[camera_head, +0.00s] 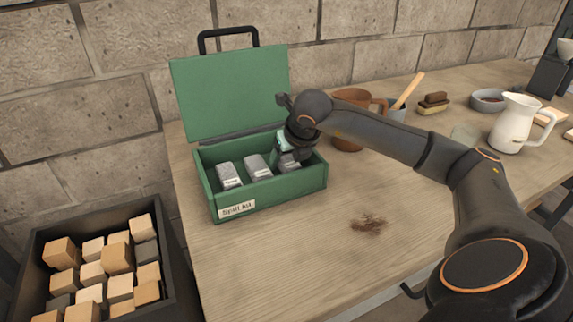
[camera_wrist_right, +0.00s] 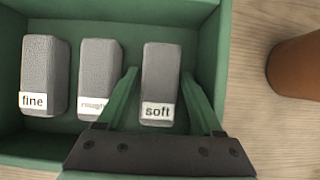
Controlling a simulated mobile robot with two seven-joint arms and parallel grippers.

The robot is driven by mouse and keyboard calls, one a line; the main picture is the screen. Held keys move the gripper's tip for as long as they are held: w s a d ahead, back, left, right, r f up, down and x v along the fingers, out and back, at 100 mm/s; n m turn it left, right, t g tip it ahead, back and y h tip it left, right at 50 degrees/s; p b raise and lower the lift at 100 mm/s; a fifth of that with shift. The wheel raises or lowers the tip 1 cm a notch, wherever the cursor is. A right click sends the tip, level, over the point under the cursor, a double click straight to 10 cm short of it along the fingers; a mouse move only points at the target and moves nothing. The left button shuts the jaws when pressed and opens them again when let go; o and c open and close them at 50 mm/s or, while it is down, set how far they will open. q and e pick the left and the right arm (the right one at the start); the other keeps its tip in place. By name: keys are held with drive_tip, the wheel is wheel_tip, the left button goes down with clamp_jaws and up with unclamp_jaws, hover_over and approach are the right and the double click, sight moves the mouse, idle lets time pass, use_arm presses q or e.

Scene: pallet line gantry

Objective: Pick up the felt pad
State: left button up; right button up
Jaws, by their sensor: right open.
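A green box (camera_head: 275,196) labelled "Spill kit" stands open on the wooden table, lid raised at the back. Three grey block-shaped pads lie in it, labelled "fine" (camera_wrist_right: 43,72), what looks like "rough" (camera_wrist_right: 100,68), and "soft" (camera_wrist_right: 161,72). No label says felt. My right gripper (camera_head: 287,157) reaches down into the box at its right side. In the right wrist view its open green fingers (camera_wrist_right: 159,76) stand on either side of the soft pad, with small gaps. In the head view the gripper partly hides that pad. My left gripper is not in view.
The box's right wall (camera_wrist_right: 222,50) is close to the right finger. A brown pot (camera_head: 347,140) stands behind my right arm. A dark stain (camera_head: 368,225) marks the table. A crate (camera_head: 172,258) of blocks stands left of the table. A white jug (camera_head: 513,125) is at the right.

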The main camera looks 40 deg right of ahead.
sight(286, 157)
idle(0.3)
clamp_jaws()
idle(0.4)
drive_tip(key=shift+r+p, duration=0.3)
drive_tip(key=shift+p, duration=0.2)
wheel_tip(286, 157, up, 3)
drive_tip(key=shift+f, duration=0.1)
drive_tip(key=v, duration=0.7)
drive_tip(key=shift+s+a+f, duration=0.25)
drive_tip(key=shift+s+a, duration=0.05)
drive_tip(key=shift+a, duration=0.05)
drive_tip(key=s+a+r, duration=0.4)
drive_tip(key=s, duration=0.5)
drive_tip(key=shift+r+b, duration=0.3)
drive_tip(key=shift+b, duration=0.1)
